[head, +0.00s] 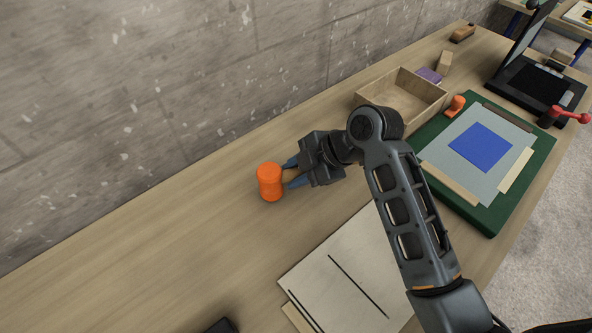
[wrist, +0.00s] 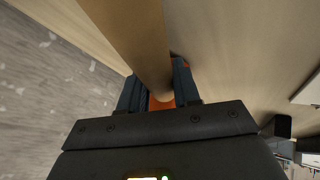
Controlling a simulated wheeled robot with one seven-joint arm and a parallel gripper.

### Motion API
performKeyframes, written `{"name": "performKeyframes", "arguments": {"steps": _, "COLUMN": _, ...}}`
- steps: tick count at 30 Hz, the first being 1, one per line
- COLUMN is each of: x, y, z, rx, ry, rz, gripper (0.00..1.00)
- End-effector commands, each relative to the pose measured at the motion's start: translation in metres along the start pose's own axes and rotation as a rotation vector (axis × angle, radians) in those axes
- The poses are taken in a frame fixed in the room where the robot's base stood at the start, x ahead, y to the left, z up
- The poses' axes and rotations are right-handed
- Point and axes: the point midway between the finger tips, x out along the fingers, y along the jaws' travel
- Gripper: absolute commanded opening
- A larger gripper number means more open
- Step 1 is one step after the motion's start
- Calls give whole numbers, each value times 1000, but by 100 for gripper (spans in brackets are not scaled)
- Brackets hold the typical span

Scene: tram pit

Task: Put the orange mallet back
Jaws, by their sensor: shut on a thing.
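The orange mallet has an orange cylindrical head (head: 270,182), left of my gripper in the head view, over the bare bench top. My gripper (head: 291,174) has its two blue-grey fingers closed around the mallet's wooden handle, just beside the head. In the wrist view the pale wooden handle (wrist: 142,40) runs up from between the fingers (wrist: 157,92), with a patch of orange (wrist: 161,104) below it. Most of the handle is hidden in the head view. I cannot tell whether the mallet touches the bench.
An open wooden box (head: 376,98) stands behind my arm. Right of it lies a green board (head: 527,185) with a grey sheet and blue square (head: 480,147). A pale board with black lines (head: 325,280) lies in front. The bench (head: 150,250) is clear at left, along the concrete wall (head: 130,90).

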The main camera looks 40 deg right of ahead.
Motion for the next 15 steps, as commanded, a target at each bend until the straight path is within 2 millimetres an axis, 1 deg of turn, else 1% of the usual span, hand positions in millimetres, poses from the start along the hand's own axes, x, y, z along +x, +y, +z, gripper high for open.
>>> {"name": "performKeyframes", "arguments": {"steps": 9, "x": 5, "y": -2, "z": 3, "rx": 0, "ry": 1, "rz": 1, "gripper": 0}}
{"name": "performKeyframes", "arguments": {"steps": 10, "x": 4, "y": -2, "z": 2, "rx": 0, "ry": 1, "rz": 1, "gripper": 35}}
{"name": "performKeyframes", "arguments": {"steps": 15, "x": 4, "y": -2, "z": 2, "rx": 0, "ry": 0, "rz": 1, "gripper": 51}}
